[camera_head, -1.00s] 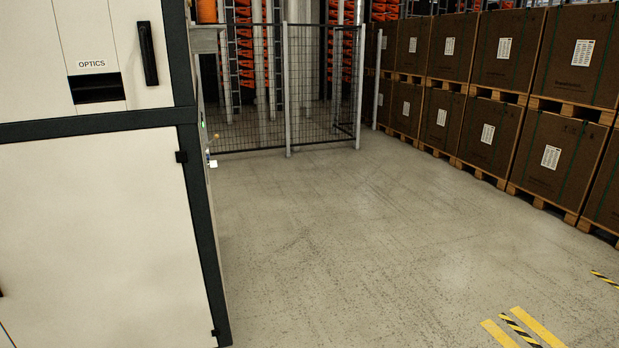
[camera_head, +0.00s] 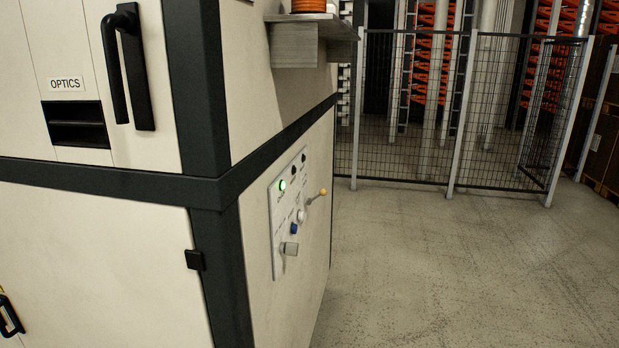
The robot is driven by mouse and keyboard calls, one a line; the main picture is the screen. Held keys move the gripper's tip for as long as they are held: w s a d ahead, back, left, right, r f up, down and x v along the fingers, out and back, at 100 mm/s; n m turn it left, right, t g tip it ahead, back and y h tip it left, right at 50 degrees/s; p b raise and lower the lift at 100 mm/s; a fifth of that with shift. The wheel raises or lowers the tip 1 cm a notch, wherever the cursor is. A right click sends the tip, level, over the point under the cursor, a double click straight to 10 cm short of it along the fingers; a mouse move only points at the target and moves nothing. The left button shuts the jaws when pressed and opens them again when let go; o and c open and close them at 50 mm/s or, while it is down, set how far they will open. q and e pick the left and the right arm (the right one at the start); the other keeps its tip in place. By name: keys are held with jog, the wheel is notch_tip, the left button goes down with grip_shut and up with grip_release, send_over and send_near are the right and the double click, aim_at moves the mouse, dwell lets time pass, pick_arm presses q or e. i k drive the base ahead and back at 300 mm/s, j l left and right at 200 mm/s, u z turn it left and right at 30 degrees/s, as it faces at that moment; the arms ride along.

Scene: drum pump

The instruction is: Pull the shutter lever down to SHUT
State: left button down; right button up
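A control panel (camera_head: 289,212) is on the right side wall of the large white machine. A lever with a yellow ball tip (camera_head: 322,192) sticks out from the panel's right part, pointing outward and slightly up. It is likely the shutter lever, but its label is too small to read. The panel also has a lit green light (camera_head: 282,185), dark knobs near the top, a blue button (camera_head: 294,229) and a grey knob (camera_head: 290,248). Neither of my grippers is in view.
The machine's OPTICS front (camera_head: 66,84) with a black handle (camera_head: 128,68) fills the left. A grey shelf (camera_head: 312,30) with an orange spool juts out above the panel. Bare floor (camera_head: 440,270) lies to the right, up to a mesh fence (camera_head: 410,110).

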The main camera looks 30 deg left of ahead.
aim_at(322, 192)
jog(key=i+l+u, duration=0.3)
jog(key=i, duration=0.15)
jog(key=i+l+u, duration=0.15)
jog(key=i+u, duration=0.15)
jog(key=i, duration=0.15)
